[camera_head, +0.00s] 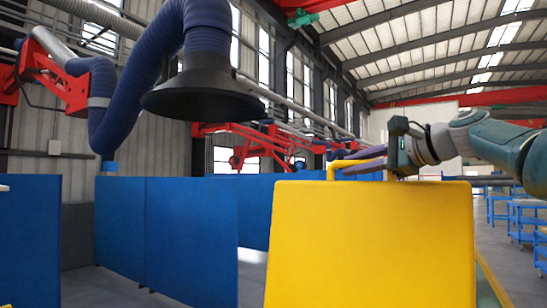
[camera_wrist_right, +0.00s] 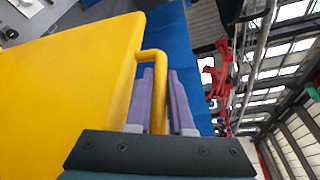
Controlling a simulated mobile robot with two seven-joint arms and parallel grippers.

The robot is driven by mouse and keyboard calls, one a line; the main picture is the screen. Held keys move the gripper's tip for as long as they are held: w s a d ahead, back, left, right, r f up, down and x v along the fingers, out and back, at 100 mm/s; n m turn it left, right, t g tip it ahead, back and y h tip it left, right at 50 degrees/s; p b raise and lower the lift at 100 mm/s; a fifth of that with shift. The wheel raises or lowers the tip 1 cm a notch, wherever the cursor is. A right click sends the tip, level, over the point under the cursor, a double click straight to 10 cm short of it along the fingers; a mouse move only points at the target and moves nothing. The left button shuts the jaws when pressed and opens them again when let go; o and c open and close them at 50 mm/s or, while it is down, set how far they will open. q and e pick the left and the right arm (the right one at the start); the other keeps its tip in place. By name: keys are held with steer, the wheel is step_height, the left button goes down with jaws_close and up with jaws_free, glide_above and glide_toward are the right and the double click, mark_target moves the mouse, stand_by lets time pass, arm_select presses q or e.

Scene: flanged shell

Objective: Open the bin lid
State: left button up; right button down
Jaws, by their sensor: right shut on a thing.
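The yellow bin lid (camera_head: 372,245) stands raised and nearly upright in the head view, its broad flat face toward me. It also fills the left of the right wrist view (camera_wrist_right: 70,85). A yellow bar handle (camera_head: 333,168) bends out from its top edge. My right gripper (camera_head: 352,163) reaches in from the right at the lid's top edge. In the right wrist view its purple fingers (camera_wrist_right: 160,75) lie on either side of the handle (camera_wrist_right: 156,60), shut on it. The bin's body is not visible. My left gripper is not in view.
Blue panels (camera_head: 190,235) stand behind and left of the lid. A dark extraction hood (camera_head: 203,95) on a blue hose hangs at the upper left. Blue carts (camera_head: 525,220) stand far off at the right, with open floor before them.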

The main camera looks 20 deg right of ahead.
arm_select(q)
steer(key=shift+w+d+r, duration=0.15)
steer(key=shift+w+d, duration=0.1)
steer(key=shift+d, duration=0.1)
arm_select(e)
steer(key=shift+w+d+f, duration=0.15)
steer(key=shift+w+d, duration=0.15)
steer(key=shift+d, duration=0.05)
steer(key=c, duration=1.1)
jaws_free()
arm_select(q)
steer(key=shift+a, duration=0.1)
arm_select(e)
steer(key=b+v, duration=0.8)
steer(key=v, duration=0.1)
steer(key=shift+f, duration=0.15)
steer(key=shift+s+d+r+b, duration=0.15)
steer(key=shift+s+r+b, duration=0.15)
steer(key=shift+s+b, duration=0.15)
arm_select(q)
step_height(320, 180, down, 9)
